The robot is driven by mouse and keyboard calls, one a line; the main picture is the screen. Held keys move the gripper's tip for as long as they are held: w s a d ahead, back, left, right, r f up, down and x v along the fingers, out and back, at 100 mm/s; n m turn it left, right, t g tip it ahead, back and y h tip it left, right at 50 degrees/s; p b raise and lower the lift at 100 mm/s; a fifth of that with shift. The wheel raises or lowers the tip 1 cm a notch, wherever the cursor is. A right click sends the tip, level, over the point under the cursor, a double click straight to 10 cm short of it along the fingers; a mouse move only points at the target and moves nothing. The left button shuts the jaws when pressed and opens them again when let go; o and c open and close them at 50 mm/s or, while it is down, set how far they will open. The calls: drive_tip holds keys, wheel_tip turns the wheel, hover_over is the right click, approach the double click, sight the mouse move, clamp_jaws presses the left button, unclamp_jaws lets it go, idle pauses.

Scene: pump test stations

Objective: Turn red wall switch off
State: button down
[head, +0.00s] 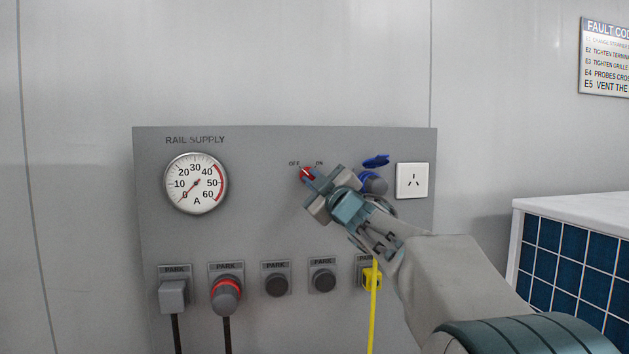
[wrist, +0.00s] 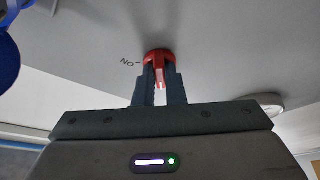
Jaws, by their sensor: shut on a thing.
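The red wall switch (head: 306,174) is on the grey RAIL SUPPLY panel (head: 250,235), below small OFF and ON labels. My gripper (head: 312,178) reaches in from the lower right and covers part of it. In the wrist view the red switch (wrist: 158,55) sits between the two fingertips of my gripper (wrist: 158,82), which is shut on its handle. One ON label (wrist: 127,62) shows beside it there. Which label the handle points at cannot be told. The round ammeter (head: 196,183) has its needle at about 0.
A blue capped socket (head: 374,182) is just right of my gripper, with a white outlet (head: 412,180) beyond it. Several PARK holders line the panel's bottom, including a grey plug (head: 173,296), a red-ringed plug (head: 226,294) and a yellow plug (head: 371,279). A blue-tiled unit (head: 570,265) stands right.

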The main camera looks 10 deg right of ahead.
drive_tip(key=c, duration=1.5)
unclamp_jaws()
drive_tip(key=b+v, duration=0.2)
drive_tip(key=v, duration=1.1)
drive_tip(key=shift+s+f, duration=0.15)
drive_tip(key=shift+s, duration=0.25)
